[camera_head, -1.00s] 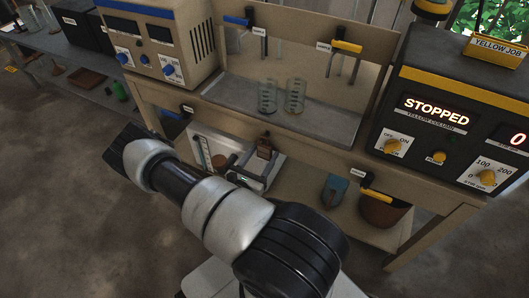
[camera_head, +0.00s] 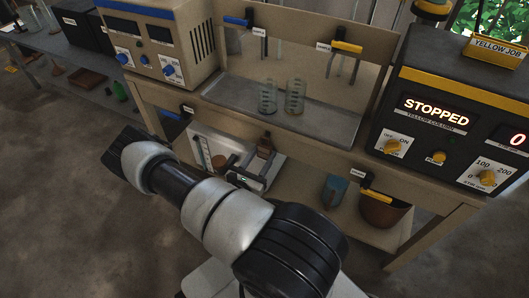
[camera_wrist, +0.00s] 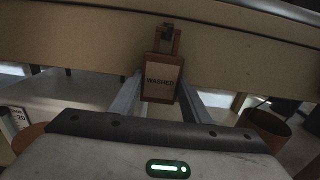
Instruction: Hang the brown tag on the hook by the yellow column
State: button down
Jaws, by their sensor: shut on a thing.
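The brown tag (camera_wrist: 161,80), with a white face marked WASHED, is upright between the fingers of my gripper (camera_wrist: 160,98) in the wrist view. My gripper is shut on it in front of the bench's beige front rail. A small dark piece shows at the tag's top loop; I cannot tell whether the loop is around it. In the head view the brown tag (camera_head: 265,144) is near the rail's middle, and my arm hides part of that area. A yellow bar (camera_head: 376,196) with a dark mount is on the rail at right. A yellow clamp (camera_head: 346,47) is on the back panel.
A dark controller box (camera_head: 437,115) reading STOPPED, YELLOW COLUMN stands at right. Two glass beakers (camera_head: 295,96) stand in the bench tray. Under the rail are a blue object (camera_head: 334,190) and a brown bin (camera_head: 385,212).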

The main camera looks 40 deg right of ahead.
jog(key=shift+r, duration=0.2)
jog(key=shift+r+p, duration=0.5)
jog(key=shift+p, duration=0.05)
jog(key=shift+a, duration=0.15)
jog(key=v, duration=0.9)
jog(key=shift+p, duration=0.4)
